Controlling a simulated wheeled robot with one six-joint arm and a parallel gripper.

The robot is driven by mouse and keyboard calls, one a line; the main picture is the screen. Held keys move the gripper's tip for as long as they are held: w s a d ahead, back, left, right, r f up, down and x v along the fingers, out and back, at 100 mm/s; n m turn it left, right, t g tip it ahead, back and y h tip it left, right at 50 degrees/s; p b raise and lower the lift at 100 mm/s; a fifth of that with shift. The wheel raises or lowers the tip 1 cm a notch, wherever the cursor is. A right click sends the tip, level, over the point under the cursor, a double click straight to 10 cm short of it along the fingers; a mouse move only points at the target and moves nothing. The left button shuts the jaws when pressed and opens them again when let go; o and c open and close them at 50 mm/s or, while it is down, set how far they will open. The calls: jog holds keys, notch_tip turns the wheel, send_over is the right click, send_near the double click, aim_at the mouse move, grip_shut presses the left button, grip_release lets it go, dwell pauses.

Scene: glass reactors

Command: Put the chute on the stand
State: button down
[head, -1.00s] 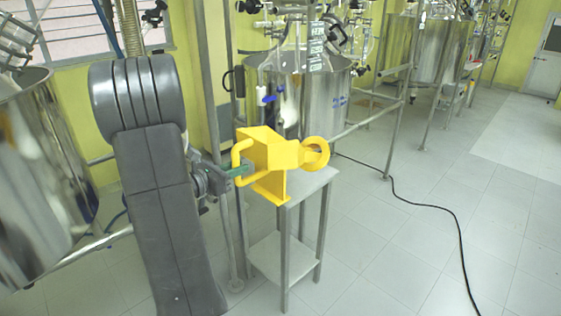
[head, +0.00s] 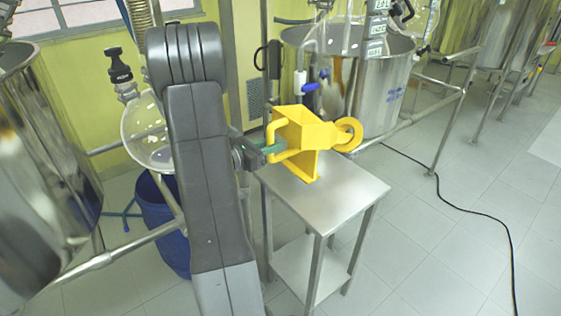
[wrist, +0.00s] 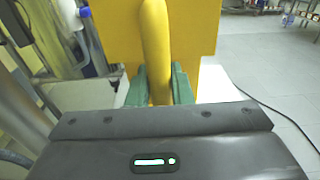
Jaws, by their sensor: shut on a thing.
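The yellow chute (head: 310,131) has a box-shaped hopper, a round ring at its right end and a looped handle at its left. My gripper (head: 273,150) is shut on that handle. In the wrist view, the green fingers of my gripper (wrist: 160,88) sit on both sides of the yellow handle, with the chute body (wrist: 195,25) behind it. The stand (head: 345,190) is a small metal table with a lower shelf. The chute is upright over the stand's back left part. I cannot tell whether its foot touches the top.
A steel reactor vessel (head: 385,80) stands behind the stand, with pipe rails beside it. Another steel vessel (head: 40,150) is at the left, near a blue drum (head: 160,215). A black cable (head: 465,210) lies on the open floor at right.

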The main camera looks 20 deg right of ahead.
aim_at(270, 160)
jog(key=shift+f, duration=2.7)
jog(key=c, duration=1.3)
grip_release()
jog(key=shift+a, duration=0.1)
jog(key=b+v, duration=0.1)
jog(key=v, duration=1)
jog(key=shift+a, duration=0.4)
jog(key=shift+s, duration=0.15)
